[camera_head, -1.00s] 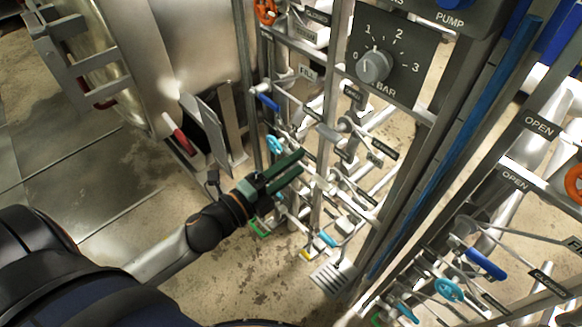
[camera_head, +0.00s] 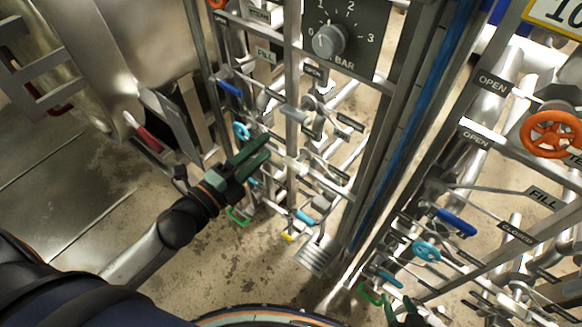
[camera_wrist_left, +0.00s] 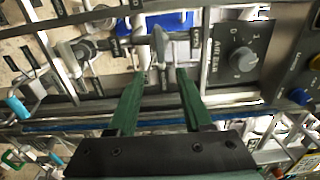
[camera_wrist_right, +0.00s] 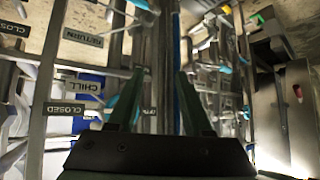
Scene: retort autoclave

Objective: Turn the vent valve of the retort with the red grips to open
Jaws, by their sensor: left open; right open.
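The retort (camera_head: 220,40) at the upper left has a red grip (camera_head: 147,138) on its door hardware. A frame of pipes and valves stands to its right, with a blue lever (camera_head: 229,88), a cyan handwheel (camera_head: 241,131) and grey fittings. I cannot read a vent label, so I cannot tell which valve it is. My left gripper (camera_head: 262,148) is open in front of the frame's lower part. In the left wrist view a grey fitting (camera_wrist_left: 160,45) lies ahead of its fingertips. My right gripper (camera_head: 397,306) is open by the right-hand pipe frame; the right wrist view shows it empty.
A pressure dial (camera_head: 330,40) sits above the left pipe frame. The right frame carries a blue lever (camera_head: 456,221), a cyan handwheel (camera_head: 426,250) and an orange handwheel (camera_head: 552,133). Blue-edged posts stand between the frames.

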